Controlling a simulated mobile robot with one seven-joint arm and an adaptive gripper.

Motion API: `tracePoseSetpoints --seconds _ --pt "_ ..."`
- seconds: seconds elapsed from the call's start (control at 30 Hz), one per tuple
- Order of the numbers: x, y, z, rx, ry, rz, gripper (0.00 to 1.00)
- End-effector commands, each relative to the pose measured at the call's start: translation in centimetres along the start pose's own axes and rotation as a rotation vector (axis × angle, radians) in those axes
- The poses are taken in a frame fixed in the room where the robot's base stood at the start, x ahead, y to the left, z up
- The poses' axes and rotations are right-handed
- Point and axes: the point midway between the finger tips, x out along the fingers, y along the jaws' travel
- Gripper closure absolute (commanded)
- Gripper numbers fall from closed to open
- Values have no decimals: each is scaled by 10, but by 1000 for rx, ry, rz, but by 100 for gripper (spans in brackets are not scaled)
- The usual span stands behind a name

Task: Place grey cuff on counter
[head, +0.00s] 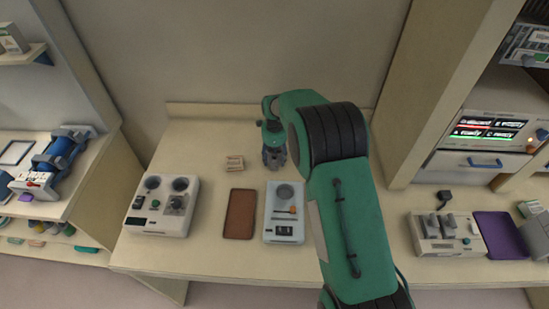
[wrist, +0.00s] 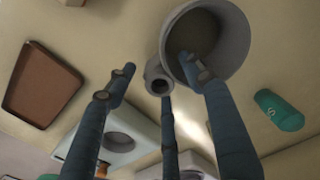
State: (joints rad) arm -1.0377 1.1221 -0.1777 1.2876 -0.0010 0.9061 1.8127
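A grey cup-shaped piece (wrist: 236,45) with a small ring (wrist: 155,72) on its side, apparently the grey cuff, is at the top centre right of the wrist view. Its wide opening faces the camera. My gripper (wrist: 166,78) has its fingers spread apart. The right finger's tip overlaps the cup's opening, the middle finger ends just below the small ring, and the left finger stands clear to the left. I cannot tell whether any finger touches the cuff. In the head view my gripper (head: 273,158) points down over the counter (head: 205,255), and I cannot make out the cuff there.
A brown tray (head: 240,213), a pale blue device (head: 285,212), a white device (head: 162,205) and a small beige block (head: 234,163) are on the counter. A green item (wrist: 278,110) shows right of the cuff. The counter's front left is clear.

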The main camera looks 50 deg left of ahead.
Motion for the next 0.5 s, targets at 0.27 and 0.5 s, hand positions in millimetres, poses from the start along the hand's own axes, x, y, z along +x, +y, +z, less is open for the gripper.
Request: tracePoseSetpoints --seconds 0.27,0.5 --pt "-2 0 0 0 0 0 48" --pt "-16 0 0 0 0 0 48"
